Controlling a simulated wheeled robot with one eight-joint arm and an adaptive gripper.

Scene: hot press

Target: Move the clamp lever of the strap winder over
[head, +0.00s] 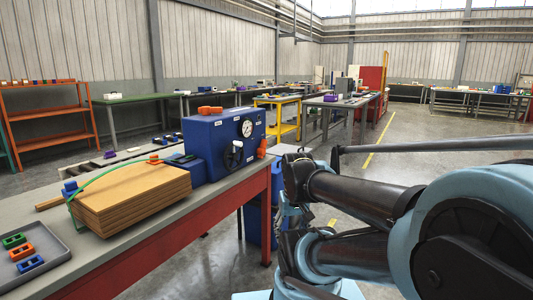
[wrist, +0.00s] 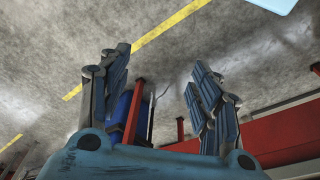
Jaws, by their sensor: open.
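A stack of brown boards (head: 132,196) lies on the bench with a green strap (head: 98,178) over it. A small blue block (head: 70,188) sits at the strap's left end and a small orange piece (head: 154,159) at its right end. I cannot tell which part is the strap winder's clamp lever. My gripper (wrist: 157,70) is open and empty in the wrist view, its two fingers spread above the floor. In the head view my arm is at the right, beyond the bench's edge, apart from the stack. The wrist view shows neither boards nor strap.
A blue machine (head: 222,141) with a gauge and a black handwheel stands right of the boards. A grey tray (head: 42,252) holds green, orange and blue pieces at the front left. The bench's red frame (head: 160,240) lies between arm and boards. A blue bin (head: 256,219) stands below.

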